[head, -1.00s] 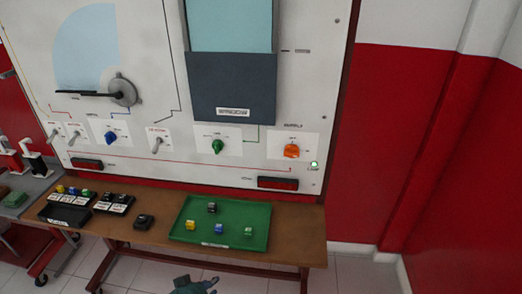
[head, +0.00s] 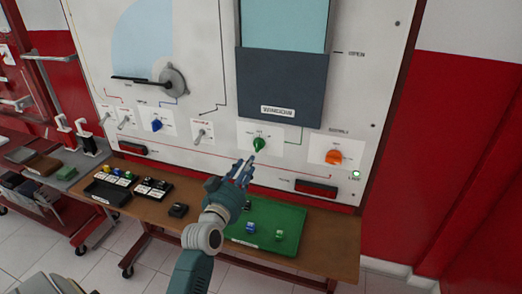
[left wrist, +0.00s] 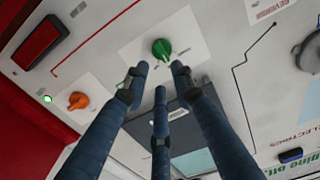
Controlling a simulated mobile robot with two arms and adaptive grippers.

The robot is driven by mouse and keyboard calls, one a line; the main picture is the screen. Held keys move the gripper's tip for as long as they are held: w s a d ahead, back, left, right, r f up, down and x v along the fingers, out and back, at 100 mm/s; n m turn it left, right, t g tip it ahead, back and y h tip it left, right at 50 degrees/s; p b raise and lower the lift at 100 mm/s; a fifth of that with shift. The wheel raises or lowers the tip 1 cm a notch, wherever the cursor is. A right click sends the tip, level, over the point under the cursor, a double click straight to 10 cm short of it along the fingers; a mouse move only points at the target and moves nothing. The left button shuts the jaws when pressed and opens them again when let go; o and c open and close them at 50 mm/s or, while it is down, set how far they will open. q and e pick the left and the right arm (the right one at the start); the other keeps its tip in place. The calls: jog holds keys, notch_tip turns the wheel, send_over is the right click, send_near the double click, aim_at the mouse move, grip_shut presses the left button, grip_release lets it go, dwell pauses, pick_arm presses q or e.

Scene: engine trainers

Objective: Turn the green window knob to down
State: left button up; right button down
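The green window knob (head: 259,144) sits on a white label plate on the upright panel, below the dark window display (head: 283,85). In the left wrist view the knob (left wrist: 161,49) shows just beyond my fingertips, with nothing between the fingers. My left gripper (head: 244,168) is in front of the panel, slightly below and left of the knob in the head view. Its three blue fingers (left wrist: 158,78) are spread open and empty, and look apart from the knob. The knob's exact setting is too small to read. My right gripper is not in view.
An orange knob (head: 333,157) is right of the green one; a toggle switch (head: 201,133) and a blue knob (head: 157,125) are left. A green tray (head: 285,243) with small blocks and black trays (head: 107,192) lie on the brown table below. A red lamp (head: 316,188) is lower right.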

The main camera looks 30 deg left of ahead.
aim_at(258, 147)
pick_arm(q)
jog(key=p+x, duration=0.1)
jog(key=x, duration=0.8)
jog(key=shift+w, duration=0.3)
grip_shut()
